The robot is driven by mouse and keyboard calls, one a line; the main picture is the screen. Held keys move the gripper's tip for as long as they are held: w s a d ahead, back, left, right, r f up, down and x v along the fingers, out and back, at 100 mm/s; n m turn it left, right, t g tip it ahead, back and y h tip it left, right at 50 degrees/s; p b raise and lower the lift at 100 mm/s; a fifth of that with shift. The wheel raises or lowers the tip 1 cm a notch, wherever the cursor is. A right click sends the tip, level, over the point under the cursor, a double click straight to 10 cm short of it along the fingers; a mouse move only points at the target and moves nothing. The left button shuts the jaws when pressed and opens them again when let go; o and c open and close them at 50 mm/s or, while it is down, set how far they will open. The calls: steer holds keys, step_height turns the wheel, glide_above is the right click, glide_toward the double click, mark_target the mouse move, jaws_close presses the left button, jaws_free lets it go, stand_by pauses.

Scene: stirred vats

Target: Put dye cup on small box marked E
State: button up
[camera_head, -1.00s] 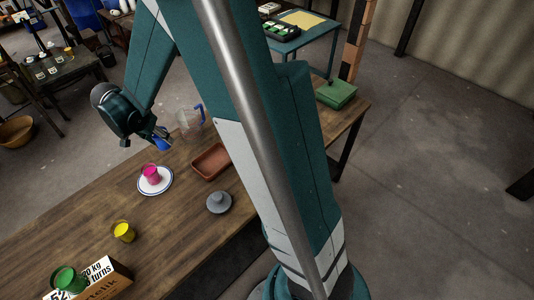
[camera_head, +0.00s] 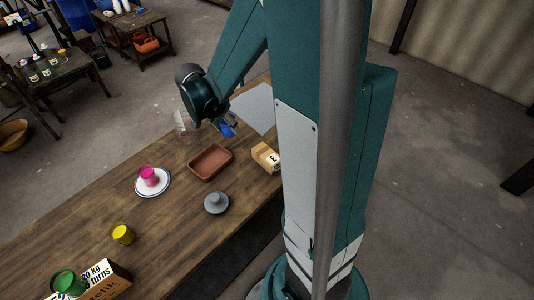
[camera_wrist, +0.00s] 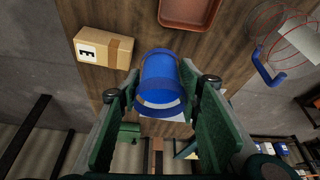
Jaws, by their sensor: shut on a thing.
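My gripper (camera_head: 231,118) is shut on a blue dye cup (camera_head: 227,130) and holds it above the table. In the wrist view the blue cup (camera_wrist: 161,80) sits between the two green fingers (camera_wrist: 168,110). The small box marked E (camera_head: 266,158) is a tan carton on the table, to the right of and below the cup in the head view. In the wrist view the box (camera_wrist: 104,47) lies left of the cup, apart from it, with its E on a white label.
A terracotta tray (camera_head: 210,177) and a clear jug (camera_head: 184,127) are near the gripper.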

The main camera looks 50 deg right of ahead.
steer(key=m, duration=0.2)
glide_above(270, 151)
steer(key=a, duration=0.2)
steer(key=shift+d+r+g+p, duration=0.1)
steer(key=shift+r+g+p, duration=0.1)
steer(key=shift+g+p, duration=0.15)
steer(key=shift+f+b, duration=0.7)
steer(key=shift+f, duration=2.25)
steer(key=shift+f+b, duration=0.5)
steer(key=shift+f, duration=1.55)
steer(key=shift+f, duration=0.2)
steer(key=o, duration=1)
